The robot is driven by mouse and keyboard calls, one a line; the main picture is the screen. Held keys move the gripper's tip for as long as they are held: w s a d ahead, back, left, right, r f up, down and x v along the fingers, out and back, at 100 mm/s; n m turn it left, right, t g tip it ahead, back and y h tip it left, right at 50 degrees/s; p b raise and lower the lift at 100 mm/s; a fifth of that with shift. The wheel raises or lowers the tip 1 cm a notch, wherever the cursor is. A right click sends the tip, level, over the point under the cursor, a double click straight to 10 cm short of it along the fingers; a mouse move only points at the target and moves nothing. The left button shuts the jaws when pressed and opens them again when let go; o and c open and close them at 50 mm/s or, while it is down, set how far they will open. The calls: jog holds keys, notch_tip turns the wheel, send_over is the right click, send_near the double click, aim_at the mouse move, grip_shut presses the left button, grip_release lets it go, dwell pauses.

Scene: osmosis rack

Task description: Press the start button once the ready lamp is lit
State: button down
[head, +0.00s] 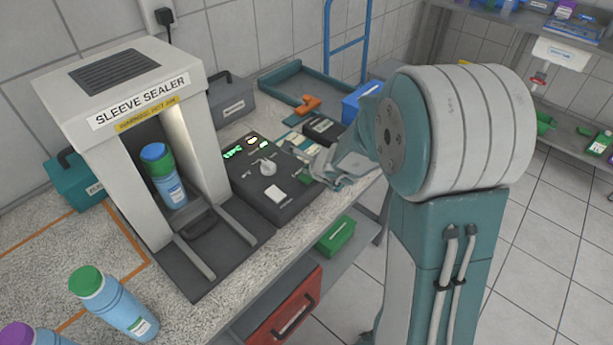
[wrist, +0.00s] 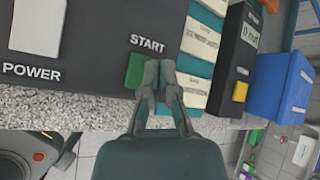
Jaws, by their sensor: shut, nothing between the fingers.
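The dark control box (head: 250,193) stands beside the sleeve sealer (head: 120,95). Its top has a lit green display (head: 232,153) and small lit spots (head: 264,145) at the back; I cannot read which is the ready lamp. The green start button (wrist: 134,70) lies under the word START in the wrist view. In the head view it shows small (head: 305,180) at the box's front right. My gripper (wrist: 160,74) is shut and empty, its fingertips overlapping the button's right side in the picture. I cannot tell whether they touch it. The lamps are outside the wrist view.
A white POWER switch (wrist: 38,25) is left of the start button. Labelled boxes (wrist: 207,50) and a blue bin (wrist: 280,85) stand to the right. A bottle (head: 165,175) with a blue-and-green top stands inside the sealer. The counter edge runs close in front of the box.

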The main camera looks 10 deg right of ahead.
aim_at(308, 178)
jog(key=shift+f, duration=0.15)
jog(key=shift+f, duration=0.2)
jog(key=shift+s+f, duration=0.1)
jog(key=shift+f, duration=0.3)
dwell(0.7)
jog(key=shift+r, duration=0.85)
jog(key=shift+r, duration=2.5)
